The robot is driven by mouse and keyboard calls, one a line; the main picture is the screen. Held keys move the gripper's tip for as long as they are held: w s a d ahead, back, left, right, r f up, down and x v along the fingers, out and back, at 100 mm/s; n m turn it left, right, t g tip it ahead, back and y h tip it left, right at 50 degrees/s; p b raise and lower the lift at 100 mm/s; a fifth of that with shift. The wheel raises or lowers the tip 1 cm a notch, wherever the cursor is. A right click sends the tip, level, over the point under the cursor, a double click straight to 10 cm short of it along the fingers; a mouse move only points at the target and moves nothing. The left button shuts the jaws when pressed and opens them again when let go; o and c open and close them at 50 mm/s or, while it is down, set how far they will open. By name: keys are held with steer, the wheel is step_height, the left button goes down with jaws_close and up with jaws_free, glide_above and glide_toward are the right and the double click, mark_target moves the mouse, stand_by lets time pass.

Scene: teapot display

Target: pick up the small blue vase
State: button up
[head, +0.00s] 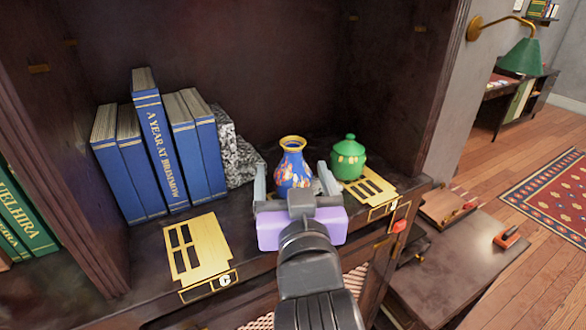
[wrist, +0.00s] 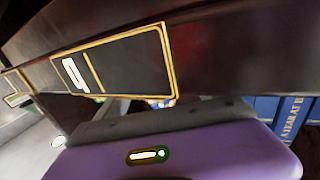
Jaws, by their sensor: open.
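The small blue vase (head: 291,163), with a gold rim and a red and white pattern, stands upright on the shelf in the head view. My gripper (head: 292,176) is open, with one finger to the left of the vase and one to the right. The lower part of the vase is hidden behind the gripper, so I cannot tell whether the fingers touch it. In the wrist view only a small patterned sliver of the vase (wrist: 161,103) shows above the purple gripper body.
A green lidded pot (head: 347,160) stands close to the right finger. A grey rough stone bookend (head: 232,150) and blue books (head: 160,145) stand to the left. Gold slotted plates (head: 196,250) lie on the shelf. The cabinet's right side wall bounds the space.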

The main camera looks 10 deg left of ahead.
steer(key=shift+w, duration=0.15)
steer(key=c, duration=1.6)
steer(key=shift+r, duration=0.1)
